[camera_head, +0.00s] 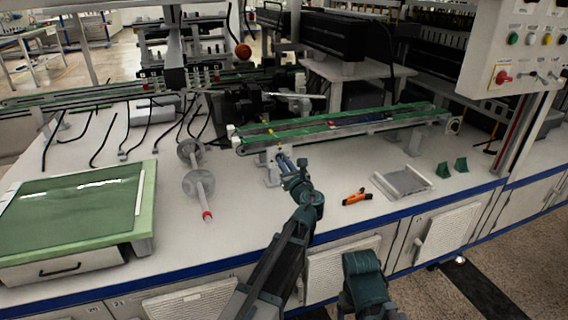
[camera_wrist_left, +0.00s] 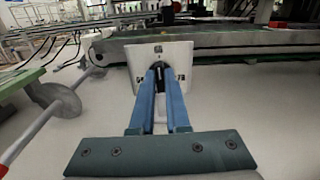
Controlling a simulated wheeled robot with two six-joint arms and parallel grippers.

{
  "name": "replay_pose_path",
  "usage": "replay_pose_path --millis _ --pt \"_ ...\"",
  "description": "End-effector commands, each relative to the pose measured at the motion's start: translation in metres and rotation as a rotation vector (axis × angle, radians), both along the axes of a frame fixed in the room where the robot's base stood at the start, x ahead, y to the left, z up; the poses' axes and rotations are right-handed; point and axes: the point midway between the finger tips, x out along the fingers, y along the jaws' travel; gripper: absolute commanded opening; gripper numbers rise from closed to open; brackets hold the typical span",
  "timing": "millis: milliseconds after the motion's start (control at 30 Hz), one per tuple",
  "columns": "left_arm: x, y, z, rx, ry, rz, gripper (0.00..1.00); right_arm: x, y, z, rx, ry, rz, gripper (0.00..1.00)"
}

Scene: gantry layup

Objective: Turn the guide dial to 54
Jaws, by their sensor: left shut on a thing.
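The guide dial sits on a white plate (camera_wrist_left: 140,54) on the front of the green conveyor guide; the plate also shows in the head view (camera_head: 268,165). Small dark marks stand around the dial, too small to read for certain. My left gripper (camera_wrist_left: 163,72) has its two blue fingers shut on the dial's dark knob (camera_wrist_left: 160,66), which is mostly hidden between the fingertips. In the head view, my left gripper (camera_head: 282,158) reaches up to the plate from the front. The dial's present setting cannot be told. My right gripper is not in view.
The green conveyor (camera_head: 345,126) runs along behind the dial. Grey discs on a rod (camera_head: 198,183) lie left. An orange-and-black tool (camera_head: 357,198), a grey tray (camera_head: 403,182) and green wedges (camera_head: 452,167) lie right. A green-topped box (camera_head: 75,210) stands far left.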

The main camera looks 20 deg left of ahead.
Motion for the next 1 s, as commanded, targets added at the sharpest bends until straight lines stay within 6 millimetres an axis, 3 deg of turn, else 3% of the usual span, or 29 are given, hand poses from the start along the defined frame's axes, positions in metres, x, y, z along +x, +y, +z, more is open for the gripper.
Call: replay_pose_path --millis 267,1000 --pt "-0.0006 0.0005 -0.0002 -0.133 -0.09 0.0 0.0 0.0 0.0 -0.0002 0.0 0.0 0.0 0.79" --pt "-0.0022 0.0024 -0.0019 -0.713 -0.481 0.001 0.0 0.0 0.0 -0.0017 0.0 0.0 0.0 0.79"
